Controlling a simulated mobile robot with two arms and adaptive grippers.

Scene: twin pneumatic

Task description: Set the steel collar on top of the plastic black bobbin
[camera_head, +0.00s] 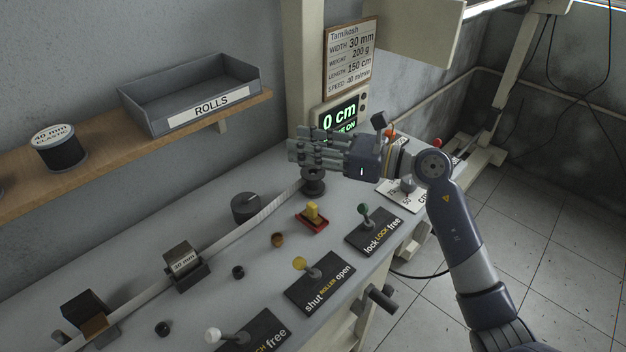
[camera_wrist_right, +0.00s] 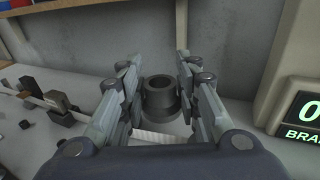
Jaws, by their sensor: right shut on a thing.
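My right gripper (camera_head: 300,155) reaches in from the right over the bench, and its fingers also show in the wrist view (camera_wrist_right: 158,75). It is shut on the steel collar (camera_wrist_right: 160,86), a dark grey hollow ring between the fingers. The black bobbin (camera_head: 314,188) stands upright on the bench, directly under the fingers in the head view. The fingers hide part of the collar and the bobbin's top. I cannot tell whether collar and bobbin touch. My left gripper is not in view.
A dark round knob (camera_head: 245,207) and a white strap (camera_head: 225,247) lie left of the bobbin. A display (camera_head: 341,115) stands behind. A shelf (camera_head: 100,172) holds a rolls tray (camera_head: 190,95).

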